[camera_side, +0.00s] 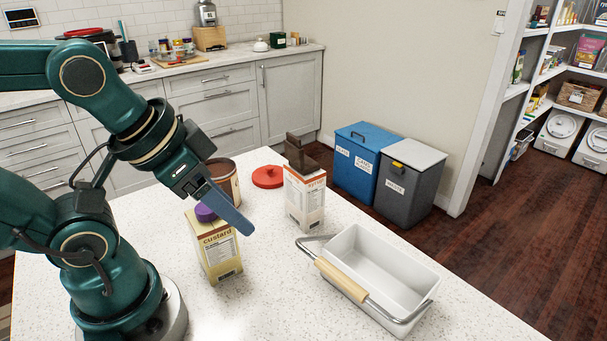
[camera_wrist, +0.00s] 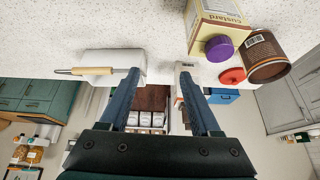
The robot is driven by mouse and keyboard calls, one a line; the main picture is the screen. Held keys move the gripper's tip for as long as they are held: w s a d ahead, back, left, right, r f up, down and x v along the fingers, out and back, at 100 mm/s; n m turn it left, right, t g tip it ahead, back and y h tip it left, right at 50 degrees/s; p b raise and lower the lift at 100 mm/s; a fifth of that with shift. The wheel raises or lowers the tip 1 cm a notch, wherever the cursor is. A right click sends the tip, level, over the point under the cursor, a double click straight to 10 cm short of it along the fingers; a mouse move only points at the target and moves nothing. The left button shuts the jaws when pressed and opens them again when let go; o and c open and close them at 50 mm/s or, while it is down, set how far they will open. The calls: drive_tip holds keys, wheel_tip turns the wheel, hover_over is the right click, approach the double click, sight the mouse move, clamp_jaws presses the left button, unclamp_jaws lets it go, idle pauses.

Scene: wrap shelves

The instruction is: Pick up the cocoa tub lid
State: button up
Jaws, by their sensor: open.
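The cocoa tub lid is a red disc with a small knob. In the side view the lid (camera_side: 267,177) lies flat on the speckled counter, just right of the brown cocoa tub (camera_side: 228,173). In the wrist view the lid (camera_wrist: 231,77) shows at the right beside the tub (camera_wrist: 266,57), partly covered by it. My gripper (camera_side: 236,221) is open and empty, above the counter near the custard carton (camera_side: 216,252), on the near side of the lid and apart from it. In the wrist view my gripper's (camera_wrist: 159,76) two fingers are spread, with nothing between them.
The custard carton has a purple cap (camera_side: 205,212). A syrup carton (camera_side: 305,202), with a brown item (camera_side: 300,154) at its top, stands right of the lid. A white caddy (camera_side: 395,262) with a wooden handle sits at the front right. Bins (camera_side: 408,181) stand beyond the counter.

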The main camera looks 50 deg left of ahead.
drive_tip(key=shift+m+t+y, duration=0.3)
drive_tip(key=shift+t+y, duration=0.1)
drive_tip(key=shift+t, duration=0.2)
drive_tip(key=w+a+r, duration=0.1)
drive_tip(key=w+a, duration=0.2)
drive_tip(key=w, duration=0.3)
drive_tip(key=w+a+r, duration=0.2)
drive_tip(key=w, duration=0.3)
drive_tip(key=w+a+r, duration=0.1)
drive_tip(key=w+a, duration=0.2)
drive_tip(key=w, duration=0.3)
drive_tip(key=shift+w+a+r, duration=0.3)
drive_tip(key=w+a+f+n+g, duration=0.1)
drive_tip(key=w+a+f, duration=0.35)
drive_tip(key=a, duration=0.45)
drive_tip(key=n+g, duration=0.2)
drive_tip(key=n, duration=0.1)
hover_over(269, 167)
drive_tip(key=s, duration=0.2)
drive_tip(key=f, duration=0.9)
drive_tip(key=shift+s+d+f, duration=0.1)
drive_tip(key=shift+d+f, duration=0.15)
drive_tip(key=shift+d, duration=0.1)
drive_tip(key=shift+a+f, duration=0.15)
drive_tip(key=shift+f, duration=0.05)
drive_tip(key=shift+x, duration=2.25)
drive_tip(key=shift+c, duration=0.3)
